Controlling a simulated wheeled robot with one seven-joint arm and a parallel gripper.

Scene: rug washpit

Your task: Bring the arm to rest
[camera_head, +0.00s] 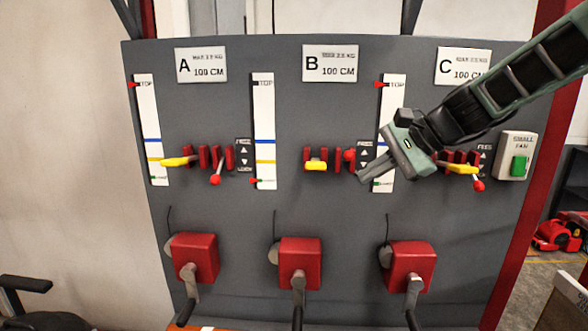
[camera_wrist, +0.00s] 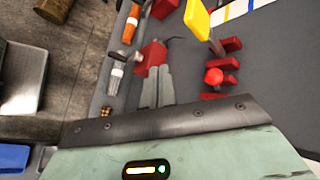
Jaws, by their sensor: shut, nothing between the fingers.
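My gripper (camera_head: 372,181) is at the end of my arm, which reaches in from the upper right in the head view. It is shut and empty, its fingers pointing down and left in front of the grey panel (camera_head: 330,215), between columns B and C. It covers part of the right scale strip and the area near the B lock plate. In the wrist view my shut fingers (camera_wrist: 156,88) show over the panel beside a red winch box (camera_wrist: 152,55). Whether the fingertips touch the panel is unclear.
The panel has yellow-handled levers (camera_head: 178,161) and (camera_head: 316,165), red-knobbed levers (camera_head: 215,180), and red winch boxes with cranks (camera_head: 300,262) below. A fan switch (camera_head: 517,156) is at right. Blank wall lies left. A red machine (camera_head: 555,236) stands on the floor at right.

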